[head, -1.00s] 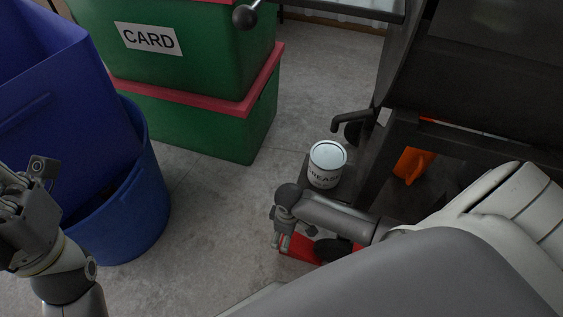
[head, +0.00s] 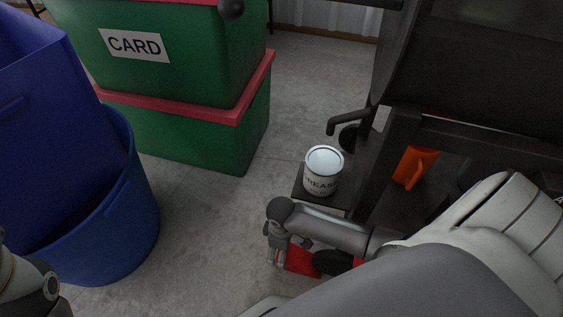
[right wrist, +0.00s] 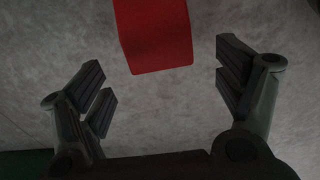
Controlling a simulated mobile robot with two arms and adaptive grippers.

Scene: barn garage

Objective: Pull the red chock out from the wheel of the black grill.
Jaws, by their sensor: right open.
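The red chock (head: 302,262) lies on the floor against the dark wheel (head: 334,262) of the black grill (head: 480,75), partly hidden by my right arm in the head view. My right gripper (head: 277,258) is low, just left of the chock. In the right wrist view the chock (right wrist: 155,35) shows at the top, between and beyond the open fingers (right wrist: 165,85), not touching them. The fingers are empty. My left arm shows only at the lower left edge of the head view; its gripper is out of the picture.
A grease can (head: 323,170) stands on the grill's low shelf (head: 307,190). Green bins with red lids (head: 205,135) are stacked behind, one marked CARD. A blue tub (head: 125,225) is at left. Bare floor (head: 205,215) lies between tub and grill.

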